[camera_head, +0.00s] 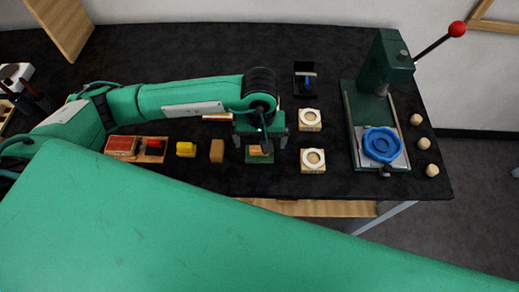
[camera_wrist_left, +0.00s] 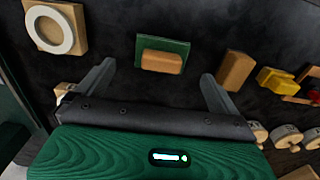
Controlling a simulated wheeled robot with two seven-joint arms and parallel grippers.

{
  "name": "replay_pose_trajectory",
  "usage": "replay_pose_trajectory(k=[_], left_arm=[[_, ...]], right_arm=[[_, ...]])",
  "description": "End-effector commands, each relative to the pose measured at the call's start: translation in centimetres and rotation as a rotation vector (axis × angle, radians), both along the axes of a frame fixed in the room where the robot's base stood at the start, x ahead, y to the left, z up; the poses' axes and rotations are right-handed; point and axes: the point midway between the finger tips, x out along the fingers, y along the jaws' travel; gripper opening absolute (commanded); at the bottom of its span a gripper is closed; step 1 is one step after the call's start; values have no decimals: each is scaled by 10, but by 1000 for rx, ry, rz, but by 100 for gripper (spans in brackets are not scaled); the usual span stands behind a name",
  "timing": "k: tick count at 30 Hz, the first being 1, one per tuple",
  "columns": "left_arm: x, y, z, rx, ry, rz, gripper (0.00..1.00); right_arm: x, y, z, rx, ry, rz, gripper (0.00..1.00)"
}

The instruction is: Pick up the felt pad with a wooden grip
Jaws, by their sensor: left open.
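The felt pad (camera_head: 259,159) is a green square with a light wooden grip (camera_head: 258,150) on top. It lies flat on the black table in the head view, partly hidden by my left gripper. My left gripper (camera_head: 260,143) is above the pad, open and empty. In the left wrist view the felt pad (camera_wrist_left: 184,47) and its wooden grip (camera_wrist_left: 162,62) lie ahead of the gap between the open fingers (camera_wrist_left: 157,74), apart from both. My right gripper is not in view.
A wooden block (camera_head: 217,151) and a yellow block (camera_head: 186,149) stand left of the pad. Two wooden blocks with white rings (camera_head: 313,160) (camera_head: 310,120) are to the right. A green press (camera_head: 358,125) with a blue ring (camera_head: 382,145) stands farther right. The table's front edge is close.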

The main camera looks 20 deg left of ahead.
Motion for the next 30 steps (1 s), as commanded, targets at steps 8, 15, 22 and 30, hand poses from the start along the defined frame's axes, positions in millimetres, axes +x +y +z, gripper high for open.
replay_pose_trajectory(k=[8, 15, 22, 30], left_arm=[[-1, 2, -30, 1, 5, 2, 98], [0, 2, -49, -1, 1, 0, 98], [0, 2, -49, -1, 1, 0, 88], [0, 2, -49, -1, 1, 0, 48]], right_arm=[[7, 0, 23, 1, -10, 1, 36], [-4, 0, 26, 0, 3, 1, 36], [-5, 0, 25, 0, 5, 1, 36], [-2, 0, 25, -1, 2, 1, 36]])
